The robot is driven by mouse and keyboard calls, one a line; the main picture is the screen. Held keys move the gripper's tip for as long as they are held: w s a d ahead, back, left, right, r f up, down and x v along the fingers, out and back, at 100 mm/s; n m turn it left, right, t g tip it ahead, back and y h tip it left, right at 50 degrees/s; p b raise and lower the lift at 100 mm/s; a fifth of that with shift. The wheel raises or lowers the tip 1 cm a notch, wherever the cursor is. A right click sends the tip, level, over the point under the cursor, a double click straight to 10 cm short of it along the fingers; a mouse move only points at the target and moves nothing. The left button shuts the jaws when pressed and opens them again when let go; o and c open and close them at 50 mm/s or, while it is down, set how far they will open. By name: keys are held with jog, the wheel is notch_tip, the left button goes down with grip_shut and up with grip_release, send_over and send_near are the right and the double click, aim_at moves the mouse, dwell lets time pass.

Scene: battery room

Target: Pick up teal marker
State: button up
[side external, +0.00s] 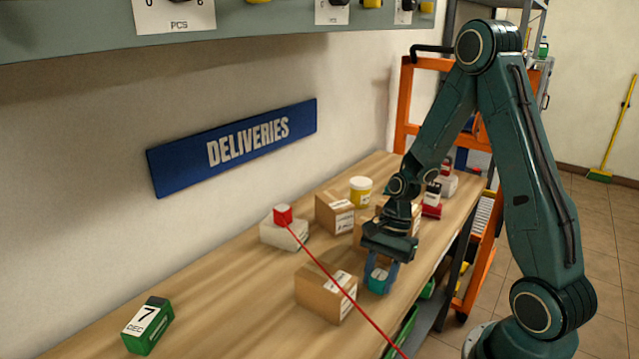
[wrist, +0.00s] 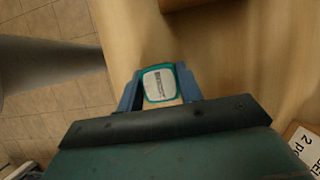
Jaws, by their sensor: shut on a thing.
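The teal marker (side external: 377,274) is a small blocky teal piece with a pale label; in the wrist view it (wrist: 159,83) shows a teal rim around a white face with dark print. My gripper (side external: 380,284) points down near the front edge of the bench, right of a cardboard box. Its blue fingers (wrist: 159,88) are shut on the marker, one on each side. I cannot tell whether the marker touches the bench.
A thin red line (side external: 345,292) runs from a red block (side external: 283,215) towards the front. A green calendar block (side external: 148,326) stands front left.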

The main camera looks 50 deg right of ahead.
aim_at(380, 274)
jog(key=shift+r, duration=0.1)
notch_tip(380, 274, up, 20)
dwell(0.8)
dwell(0.6)
